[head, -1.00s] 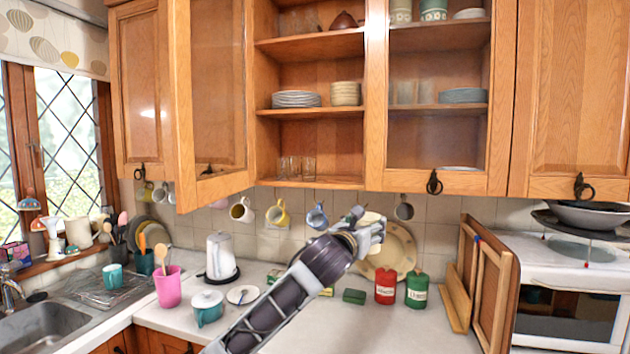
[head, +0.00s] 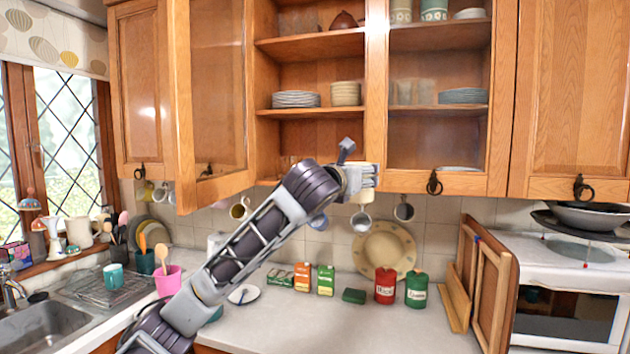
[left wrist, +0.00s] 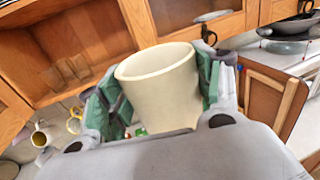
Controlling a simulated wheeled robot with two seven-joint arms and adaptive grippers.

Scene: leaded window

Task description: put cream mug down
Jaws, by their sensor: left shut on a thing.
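The cream mug (left wrist: 162,88) is between the green-padded fingers of my left gripper (left wrist: 155,95) in the left wrist view. The gripper is shut on it, with the mug's rim facing up and tilted a little. In the head view my left gripper (head: 360,182) is raised in front of the lower edge of the wall cupboard, well above the counter. The mug is mostly hidden behind the gripper there. My right gripper is not in view.
The open cupboard's middle shelf (head: 310,112) holds plates (head: 296,99) and bowls (head: 345,93). Its open door (head: 212,95) stands to the left. Mugs hang below, including a pale one (head: 362,221). A red canister (head: 385,285) and green canister (head: 416,289) stand on the counter, whose front (head: 350,330) is clear.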

